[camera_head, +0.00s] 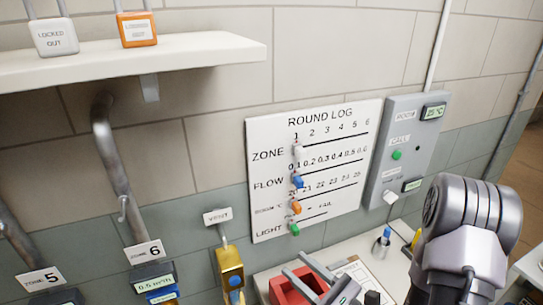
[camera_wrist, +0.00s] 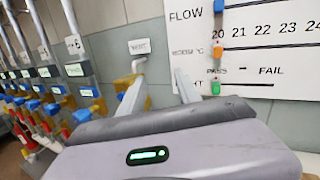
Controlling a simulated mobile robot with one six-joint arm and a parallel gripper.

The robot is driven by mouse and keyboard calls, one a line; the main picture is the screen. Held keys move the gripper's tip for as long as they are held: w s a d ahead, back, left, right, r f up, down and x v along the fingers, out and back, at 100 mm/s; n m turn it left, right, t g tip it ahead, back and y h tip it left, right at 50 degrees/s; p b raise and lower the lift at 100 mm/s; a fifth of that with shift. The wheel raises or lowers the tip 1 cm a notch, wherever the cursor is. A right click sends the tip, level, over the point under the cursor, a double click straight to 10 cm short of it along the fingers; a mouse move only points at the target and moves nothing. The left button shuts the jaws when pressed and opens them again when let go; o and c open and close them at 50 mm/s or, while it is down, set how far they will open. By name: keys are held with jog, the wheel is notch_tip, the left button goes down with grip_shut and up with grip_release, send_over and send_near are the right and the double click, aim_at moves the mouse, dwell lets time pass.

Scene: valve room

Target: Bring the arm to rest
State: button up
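My gripper (camera_head: 297,264) shows at the bottom centre of the head view, in front of a red container. In the wrist view my gripper (camera_wrist: 160,80) has two pale fingers standing apart with nothing between them. It faces the wall below and left of the round log board (camera_head: 310,170). My arm's metal joint fills the lower right of the head view. The board also shows in the wrist view (camera_wrist: 265,50), with an orange marker (camera_wrist: 218,51) and a green marker (camera_wrist: 215,88) on it.
A shelf (camera_head: 180,58) with a grey padlock (camera_head: 54,37) and an orange padlock (camera_head: 137,30) juts out at upper left. A grey panel (camera_head: 405,150) hangs right of the board. A red container (camera_head: 283,291) and a cup of pens (camera_head: 382,249) are on the white counter (camera_head: 343,248). Pipes with valves (camera_wrist: 60,110) stand left.

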jog(key=s+a+r+n+g+y+b, duration=0.1)
jog(key=s+a+r+n+g+y, duration=0.4)
jog(key=a+n+g, duration=0.25)
jog(key=s+a+f+n+g+h+b, duration=0.15)
jog(key=s+a+n+g+h, duration=0.3)
jog(key=s+n+g, duration=0.65)
jog(key=s+d+f+n+t+h+b, duration=0.1)
jog(key=s+d+n+t+h+b, duration=0.2)
jog(key=d+h, duration=0.35)
jog(key=w+d+r+n+t+h, duration=0.1)
jog(key=w+d+r+t+h, duration=0.1)
jog(key=d+r+t+h, duration=0.2)
jog(key=shift+w+d+r+t+p, duration=0.35)
jog(key=shift+d+t, duration=0.25)
jog(key=shift+t, duration=0.65)
jog(key=shift+f, duration=0.1)
dwell(0.5)
